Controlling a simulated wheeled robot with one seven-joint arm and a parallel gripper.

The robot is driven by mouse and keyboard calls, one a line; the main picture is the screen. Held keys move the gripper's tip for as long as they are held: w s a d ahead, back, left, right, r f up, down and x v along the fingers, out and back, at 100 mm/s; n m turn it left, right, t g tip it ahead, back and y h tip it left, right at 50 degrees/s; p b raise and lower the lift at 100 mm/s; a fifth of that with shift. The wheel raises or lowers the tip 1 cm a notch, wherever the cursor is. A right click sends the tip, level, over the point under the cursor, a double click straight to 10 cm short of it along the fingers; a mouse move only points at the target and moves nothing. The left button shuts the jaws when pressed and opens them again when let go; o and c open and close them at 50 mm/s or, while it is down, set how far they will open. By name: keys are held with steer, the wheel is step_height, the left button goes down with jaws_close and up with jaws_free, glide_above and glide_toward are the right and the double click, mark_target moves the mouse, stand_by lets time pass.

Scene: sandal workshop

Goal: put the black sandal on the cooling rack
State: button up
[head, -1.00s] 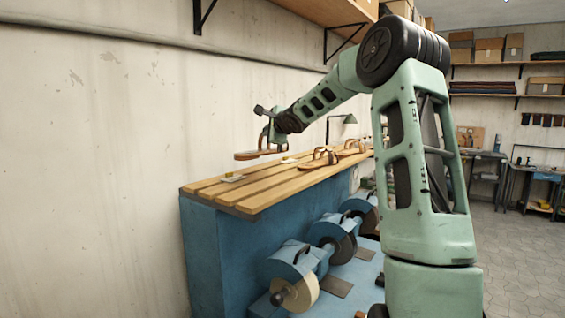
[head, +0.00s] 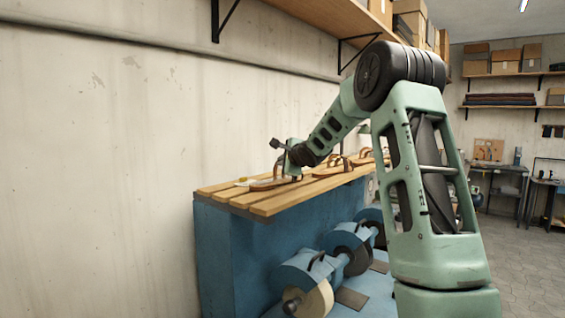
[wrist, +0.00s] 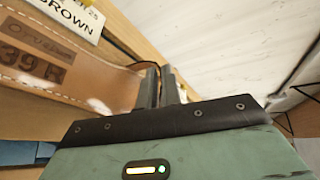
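The slatted wooden rack (head: 280,203) tops a blue machine bench. A tan sandal (head: 266,184) is at its near left end, at the slats; I cannot tell whether it bears fully on them. Its tan insole (wrist: 100,85), stamped "39 R", fills the left of the wrist view. My gripper (head: 289,174) is over this sandal. In the wrist view its two dark fingers (wrist: 160,88) are close together at the sandal's edge and appear shut on it; the gripped part is mostly hidden. I see no sandal that is clearly black.
More tan sandals (head: 340,164) stand farther along the rack. A white card (wrist: 72,14) reading "BROWN" lies beside the held sandal. Grinding wheels (head: 318,297) project below the rack. A wall shelf (head: 310,17) hangs above; the plaster wall closes the far side.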

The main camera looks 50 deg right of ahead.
steer(key=o, duration=0.4)
steer(key=shift+r, duration=0.15)
steer(key=p+v, duration=0.1)
steer(key=v, duration=1.1)
